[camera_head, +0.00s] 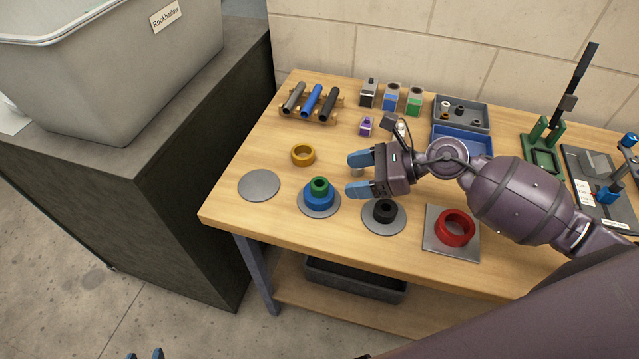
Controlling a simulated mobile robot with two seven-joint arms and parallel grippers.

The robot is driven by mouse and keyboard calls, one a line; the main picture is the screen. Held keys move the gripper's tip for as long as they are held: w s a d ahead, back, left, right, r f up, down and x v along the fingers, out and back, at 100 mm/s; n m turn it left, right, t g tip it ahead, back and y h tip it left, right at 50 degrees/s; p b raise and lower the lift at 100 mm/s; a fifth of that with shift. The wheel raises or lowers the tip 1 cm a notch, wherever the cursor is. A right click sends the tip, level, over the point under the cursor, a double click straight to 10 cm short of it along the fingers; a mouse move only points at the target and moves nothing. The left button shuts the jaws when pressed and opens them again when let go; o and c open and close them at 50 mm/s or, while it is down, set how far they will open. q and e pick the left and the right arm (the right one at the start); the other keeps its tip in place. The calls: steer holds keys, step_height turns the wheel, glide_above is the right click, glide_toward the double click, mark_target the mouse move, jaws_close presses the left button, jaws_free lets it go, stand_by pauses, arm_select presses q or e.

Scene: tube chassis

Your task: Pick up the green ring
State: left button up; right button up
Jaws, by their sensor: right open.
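The green ring (320,184) sits on top of the larger blue ring (318,199). The blue ring lies on a round grey plate (307,211) near the front edge of the table. My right gripper (354,174) is open with blue fingertips pointing left. It is above the table, to the right of the green ring and apart from it, with nothing between its fingers. Only the fingertips of my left gripper (145,355) show at the bottom edge, away from the table; they are apart.
An orange ring (303,155) lies behind the green one. An empty round plate (259,186) is to the left. A black ring (385,211) and a red ring (455,228) are to the right. Tubes on a rack (311,101), small boxes and trays (461,139) stand at the back.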

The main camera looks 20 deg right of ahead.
mark_target(325, 183)
steer(key=shift+s+p+x, duration=0.15)
steer(key=shift+p+x, duration=0.05)
steer(key=shift+x, duration=1.6)
steer(key=shift+s+p+x, duration=0.15)
steer(key=shift+p+x, duration=0.05)
steer(key=shift+x, duration=1.55)
steer(key=shift+a, duration=0.1)
steer(key=shift+c, duration=0.3)
steer(key=c, duration=1)
